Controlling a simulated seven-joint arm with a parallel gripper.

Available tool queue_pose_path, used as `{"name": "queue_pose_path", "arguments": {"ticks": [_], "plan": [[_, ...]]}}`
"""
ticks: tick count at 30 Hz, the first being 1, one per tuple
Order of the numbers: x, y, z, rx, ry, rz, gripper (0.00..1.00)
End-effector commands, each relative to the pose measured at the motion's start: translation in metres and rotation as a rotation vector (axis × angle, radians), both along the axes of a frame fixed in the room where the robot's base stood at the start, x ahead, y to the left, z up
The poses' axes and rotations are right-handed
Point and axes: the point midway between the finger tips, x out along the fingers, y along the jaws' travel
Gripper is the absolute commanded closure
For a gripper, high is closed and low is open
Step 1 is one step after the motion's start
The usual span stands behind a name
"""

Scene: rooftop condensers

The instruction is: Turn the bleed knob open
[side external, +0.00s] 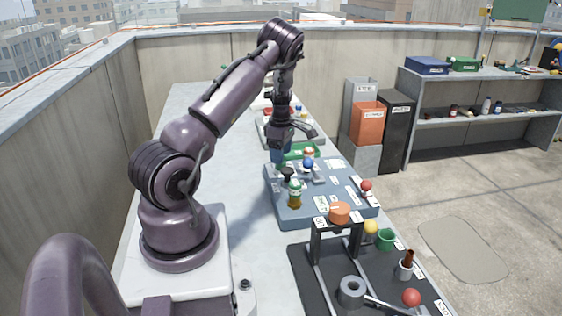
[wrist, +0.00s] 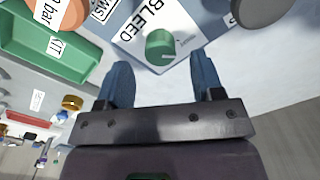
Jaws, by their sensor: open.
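The bleed knob (wrist: 160,43) is a small green cylinder beside a white label reading BLEED in the wrist view. My gripper (wrist: 162,64) is open, with one blue finger to each side of the knob in the picture. The knob shows just beyond the fingertips, with nothing held; I cannot tell the exact gap in depth. In the side view my gripper (side external: 280,154) points down at the far left part of the blue-grey panel (side external: 285,212). I cannot make out the bleed knob there.
A green tray (wrist: 50,45) labelled KIT and an orange round part (wrist: 68,12) lie left of the knob in the wrist view. A dark round part (wrist: 260,10) is at upper right. The panel carries a blue knob (side external: 308,163) and a red ball (side external: 366,186).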

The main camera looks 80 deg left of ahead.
Motion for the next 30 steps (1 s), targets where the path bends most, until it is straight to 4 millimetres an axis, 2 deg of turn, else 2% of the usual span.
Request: {"name": "queue_pose_path", "arguments": {"ticks": [3,6,17,20,24,30], "plan": [[0.0,0.0,-0.018,-0.001,0.001,0.0,0.39],[0.0,0.0,-0.027,0.0,0.0,-0.001,0.39],[0.0,0.0,-0.032,0.001,-0.001,-0.001,0.39],[0.0,0.0,-0.032,0.001,-0.001,-0.001,0.57],[0.0,0.0,-0.032,0.001,-0.001,-0.001,0.88],[0.0,0.0,-0.032,0.001,-0.001,-0.008,0.88]]}}
